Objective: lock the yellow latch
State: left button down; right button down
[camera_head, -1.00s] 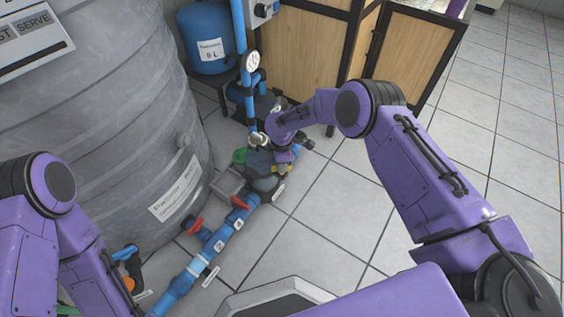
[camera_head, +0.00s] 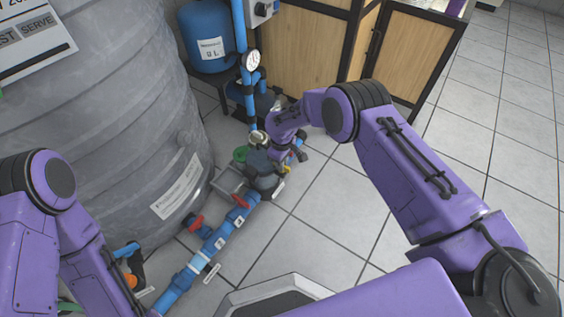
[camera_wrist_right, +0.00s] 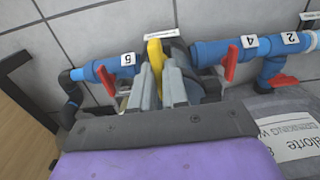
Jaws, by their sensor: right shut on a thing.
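The yellow latch (camera_wrist_right: 155,56) stands up at the tips of my right gripper (camera_wrist_right: 165,82) in the right wrist view. The gripper's grey fingers are closed on it, and they hide its lower part. In the head view a small bit of the yellow latch (camera_head: 286,169) shows beside the dark pump body (camera_head: 264,170). My right gripper (camera_head: 290,150) reaches down there from the right, its fingertips largely hidden.
A blue pipe (camera_head: 215,243) with red valve handles (camera_head: 195,222) runs from the pump to the lower left. A large grey tank (camera_head: 110,120) stands at left, a small blue tank (camera_head: 208,38) and a wooden cabinet (camera_head: 312,45) behind. Tiled floor (camera_head: 330,215) at right is clear.

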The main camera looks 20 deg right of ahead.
jog(key=shift+a, duration=0.2)
dwell(0.3)
jog(key=c, duration=1.1)
grip_release()
jog(key=shift+w, duration=0.1)
jog(key=shift+c, duration=0.2)
jog(key=shift+d, duration=0.1)
notch_tip(320, 180, up, 10)
jog(key=p, duration=0.4)
jog(key=shift+r, duration=0.25)
